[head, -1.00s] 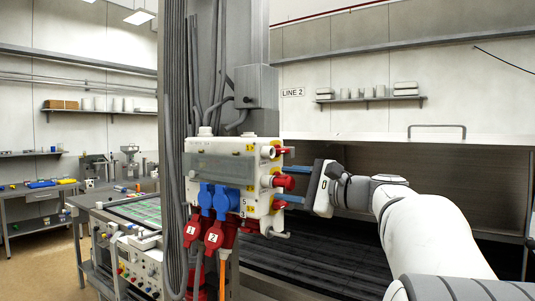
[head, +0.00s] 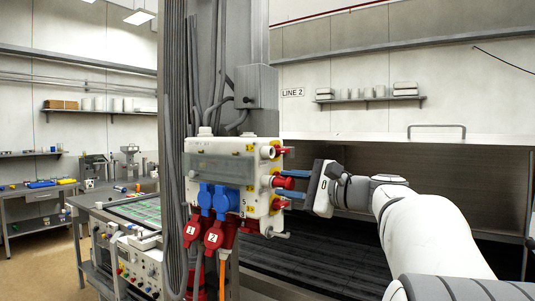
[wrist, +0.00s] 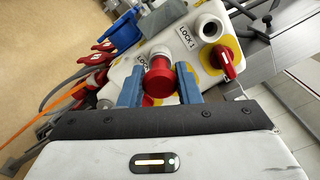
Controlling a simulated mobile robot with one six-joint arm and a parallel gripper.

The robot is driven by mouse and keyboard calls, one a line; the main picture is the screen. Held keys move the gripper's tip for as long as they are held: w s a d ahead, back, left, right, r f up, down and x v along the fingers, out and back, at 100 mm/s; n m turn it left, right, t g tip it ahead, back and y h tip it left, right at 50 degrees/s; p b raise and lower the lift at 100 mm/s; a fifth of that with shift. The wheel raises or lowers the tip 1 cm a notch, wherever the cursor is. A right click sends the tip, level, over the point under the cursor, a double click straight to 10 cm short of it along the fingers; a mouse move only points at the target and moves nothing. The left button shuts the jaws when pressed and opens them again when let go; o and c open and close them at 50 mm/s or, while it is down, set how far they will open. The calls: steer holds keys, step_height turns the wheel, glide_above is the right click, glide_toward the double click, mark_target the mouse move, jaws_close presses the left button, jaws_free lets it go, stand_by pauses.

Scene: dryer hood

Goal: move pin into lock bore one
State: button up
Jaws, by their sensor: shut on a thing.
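A red round-headed pin (wrist: 158,80) sits between the two blue fingers of my gripper (wrist: 159,74) in the wrist view, and the fingers are shut on its sides. Its far end meets a white round collar on the panel box. In the head view my gripper (head: 289,184) reaches in from the right, and the red pin (head: 279,183) shows at the side of the box. A LOCK 1 label (wrist: 185,38) lies between that collar and another white round bore (wrist: 209,27). How deep the pin sits is hidden.
The white panel box (head: 222,170) on the grey column carries blue and red plugs with hanging cables. A red rotary handle (wrist: 226,62) on a yellow plate stands close to my right finger in the wrist view. A dark slatted bed (head: 320,255) lies below.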

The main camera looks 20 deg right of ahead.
steer(key=shift+s+d, duration=0.1)
jaws_close()
steer(key=shift+b+v, duration=0.35)
steer(key=shift+v, duration=1.05)
steer(key=shift+s+d, duration=0.1)
steer(key=shift+b+v, duration=0.3)
steer(key=shift+v, duration=1.2)
steer(key=shift+s+d, duration=0.1)
steer(key=v, duration=1)
